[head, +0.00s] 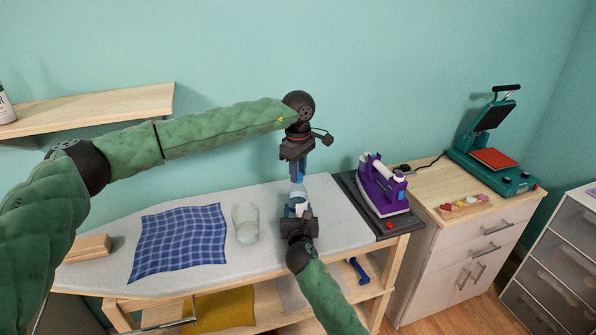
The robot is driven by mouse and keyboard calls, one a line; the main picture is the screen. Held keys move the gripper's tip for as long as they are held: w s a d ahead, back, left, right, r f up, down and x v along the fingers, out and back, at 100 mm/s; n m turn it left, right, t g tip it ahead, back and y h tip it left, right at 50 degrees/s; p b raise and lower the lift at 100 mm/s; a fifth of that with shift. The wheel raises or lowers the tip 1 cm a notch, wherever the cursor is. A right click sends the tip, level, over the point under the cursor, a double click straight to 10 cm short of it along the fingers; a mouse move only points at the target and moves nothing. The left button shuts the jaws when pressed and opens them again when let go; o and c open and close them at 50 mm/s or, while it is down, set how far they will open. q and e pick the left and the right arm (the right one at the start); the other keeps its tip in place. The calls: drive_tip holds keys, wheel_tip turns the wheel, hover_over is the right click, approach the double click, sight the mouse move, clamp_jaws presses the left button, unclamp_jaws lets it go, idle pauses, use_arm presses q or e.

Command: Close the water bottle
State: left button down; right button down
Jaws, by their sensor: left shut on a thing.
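The water bottle (298,190) stands on the ironing board near its right end, mostly hidden between my two grippers. My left gripper (298,175) points down from above and is shut on a small blue piece at the top of the bottle, which looks like the cap. Whether the cap touches the bottle's neck is too small to tell. My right gripper (299,208) comes up from below in the picture and is at the bottle's lower body. Its fingers are partly hidden, so I cannot tell whether they grip it.
A purple iron (383,188) stands close on the right. A wooden shelf (100,108) is on the wall. A heat press (493,150) stands on the cabinet.

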use_arm(q)
drive_tip(key=c, duration=1)
unclamp_jaws()
drive_tip(key=shift+c, duration=0.2)
wheel_tip(320, 180, up, 12)
use_arm(e)
drive_tip(key=shift+c, duration=2.3)
unclamp_jaws()
use_arm(q)
drive_tip(key=shift+w, duration=0.1)
use_arm(e)
drive_tip(key=shift+s, duration=0.1)
